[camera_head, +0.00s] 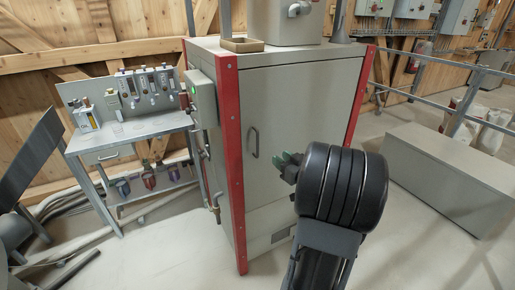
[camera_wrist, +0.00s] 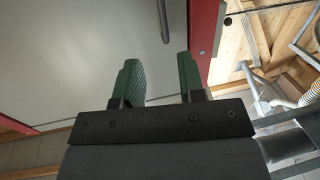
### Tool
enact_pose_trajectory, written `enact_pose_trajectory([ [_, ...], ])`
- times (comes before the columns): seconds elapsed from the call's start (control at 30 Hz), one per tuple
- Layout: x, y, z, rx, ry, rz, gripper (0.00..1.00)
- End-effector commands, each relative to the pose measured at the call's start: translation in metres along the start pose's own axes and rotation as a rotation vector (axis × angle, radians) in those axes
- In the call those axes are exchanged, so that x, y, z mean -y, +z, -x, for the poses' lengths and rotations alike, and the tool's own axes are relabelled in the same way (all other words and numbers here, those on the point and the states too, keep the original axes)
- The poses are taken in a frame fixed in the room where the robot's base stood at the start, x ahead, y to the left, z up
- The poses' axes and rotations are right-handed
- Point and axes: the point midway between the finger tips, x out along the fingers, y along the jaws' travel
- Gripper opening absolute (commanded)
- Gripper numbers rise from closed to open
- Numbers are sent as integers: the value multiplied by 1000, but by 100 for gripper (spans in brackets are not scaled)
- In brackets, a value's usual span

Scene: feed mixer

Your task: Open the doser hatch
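A grey cabinet with red corner posts stands in the middle of the head view. Its front carries a large grey door (camera_head: 290,110) with a dark vertical bar handle (camera_head: 254,142) near its left edge. The door looks shut. My gripper (camera_head: 285,160) is in front of the door, to the right of the handle. In the wrist view my gripper (camera_wrist: 160,75) has its two green fingers apart with nothing between them. The handle (camera_wrist: 164,20) shows at the top of that view, beyond the fingertips and apart from them. No label tells which part is the doser hatch.
A small box with a green light (camera_head: 201,97) sits on the cabinet's left side. A workbench (camera_head: 130,130) with bottles stands at the left. A long low grey box (camera_head: 450,175) and a metal railing are at the right. Floor in front is clear.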

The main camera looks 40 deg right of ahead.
Motion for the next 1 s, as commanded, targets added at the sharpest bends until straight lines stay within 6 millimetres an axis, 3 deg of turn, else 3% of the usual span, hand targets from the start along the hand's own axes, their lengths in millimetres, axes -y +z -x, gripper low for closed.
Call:
enact_pose_trajectory([
  [0.17,0,3,-6,-23,-35,-19,36],
  [0.7,4,0,-102,-25,-36,-19,36],
  [1.0,3,0,-128,-24,-33,-18,36],
])
